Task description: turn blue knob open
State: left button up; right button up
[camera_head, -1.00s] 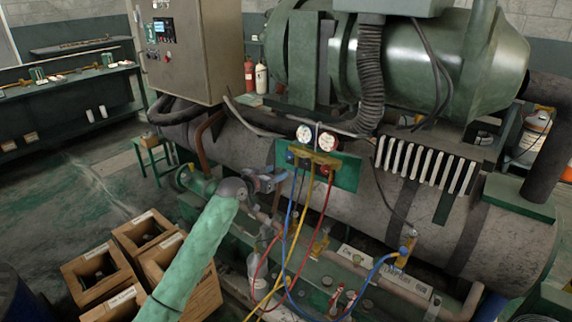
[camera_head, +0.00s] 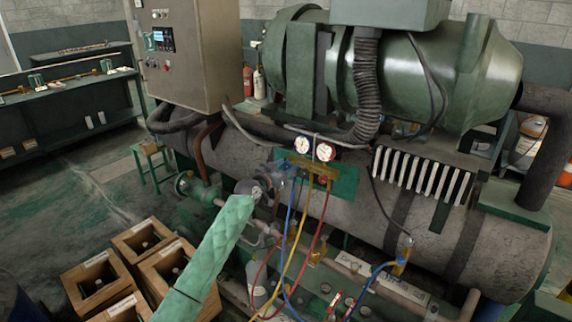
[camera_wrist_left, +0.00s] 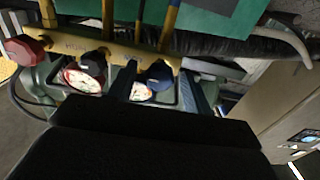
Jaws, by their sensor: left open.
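The blue knob (camera_wrist_left: 158,75) sits on the yellow manifold bar (camera_wrist_left: 125,52) in the left wrist view. In the head view the manifold (camera_head: 313,166) hangs before a green panel, and I cannot make out the blue knob behind my gripper. My left gripper (camera_wrist_left: 160,90) is open, with one finger on each side of the blue knob. I cannot tell whether the fingers touch it. In the head view my left gripper (camera_head: 284,168) is at the manifold's left end. My right gripper is not in view.
A black knob (camera_wrist_left: 93,63) and a red knob (camera_wrist_left: 22,50) sit along the same bar. Two gauges (camera_head: 325,152) stand above the manifold. Blue, yellow and red hoses (camera_head: 316,232) hang below it. Wooden crates (camera_head: 92,282) stand on the floor at lower left.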

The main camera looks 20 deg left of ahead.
pick_arm(q)
jog(key=shift+w+d, duration=0.1)
jog(key=shift+w, duration=0.25)
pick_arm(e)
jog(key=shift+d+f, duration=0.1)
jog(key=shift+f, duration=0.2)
pick_arm(q)
jog(key=shift+c, duration=0.4)
jog(key=c, duration=0.9)
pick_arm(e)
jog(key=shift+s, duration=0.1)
